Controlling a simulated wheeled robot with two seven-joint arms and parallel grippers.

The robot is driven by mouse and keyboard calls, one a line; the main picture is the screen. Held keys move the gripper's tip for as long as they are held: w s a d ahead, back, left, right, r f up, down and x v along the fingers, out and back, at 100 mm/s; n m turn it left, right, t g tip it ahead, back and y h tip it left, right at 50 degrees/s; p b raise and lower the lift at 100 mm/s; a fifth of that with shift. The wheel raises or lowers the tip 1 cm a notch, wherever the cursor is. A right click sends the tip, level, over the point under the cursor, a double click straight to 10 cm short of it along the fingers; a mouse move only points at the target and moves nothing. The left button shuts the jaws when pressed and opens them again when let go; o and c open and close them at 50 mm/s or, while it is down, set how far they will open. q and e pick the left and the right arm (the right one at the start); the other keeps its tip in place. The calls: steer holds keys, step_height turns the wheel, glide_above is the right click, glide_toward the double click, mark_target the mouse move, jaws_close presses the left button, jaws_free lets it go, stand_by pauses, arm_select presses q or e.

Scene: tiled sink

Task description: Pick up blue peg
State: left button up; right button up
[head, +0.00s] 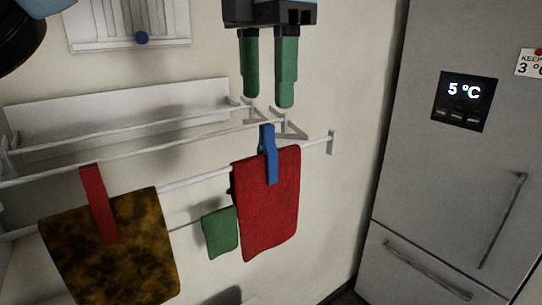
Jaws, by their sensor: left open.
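My right gripper does not show.
A red peg (98,203) holds a brown mottled cloth (112,250) at the left of the white rack (332,142). A small green cloth (220,232) hangs beside the red one. A grey fridge (440,190) stands at the right.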

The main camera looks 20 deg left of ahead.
mark_target(267, 125)
arm_select(q)
step_height(267, 125, down, 3)
steer(key=shift+f, duration=0.15)
steer(key=f, duration=0.1)
steer(key=f+p, duration=0.1)
steer(key=f, duration=0.1)
steer(key=shift+w, duration=0.2)
steer(key=f, duration=0.3)
steer(key=shift+w+a+f+p, duration=0.1)
steer(key=shift+w+a+p, duration=0.1)
steer(key=shift+p, duration=0.2)
steer(key=shift+d+f, duration=0.1)
steer(key=shift+f, duration=0.1)
steer(key=c, duration=1.1)
steer(key=shift+o, duration=0.2)
step_height(267, 125, up, 10)
steer(key=shift+f+b, duration=0.1)
steer(key=shift+b, duration=0.45)
step_height(267, 125, up, 6)
steer(key=p, duration=0.3)
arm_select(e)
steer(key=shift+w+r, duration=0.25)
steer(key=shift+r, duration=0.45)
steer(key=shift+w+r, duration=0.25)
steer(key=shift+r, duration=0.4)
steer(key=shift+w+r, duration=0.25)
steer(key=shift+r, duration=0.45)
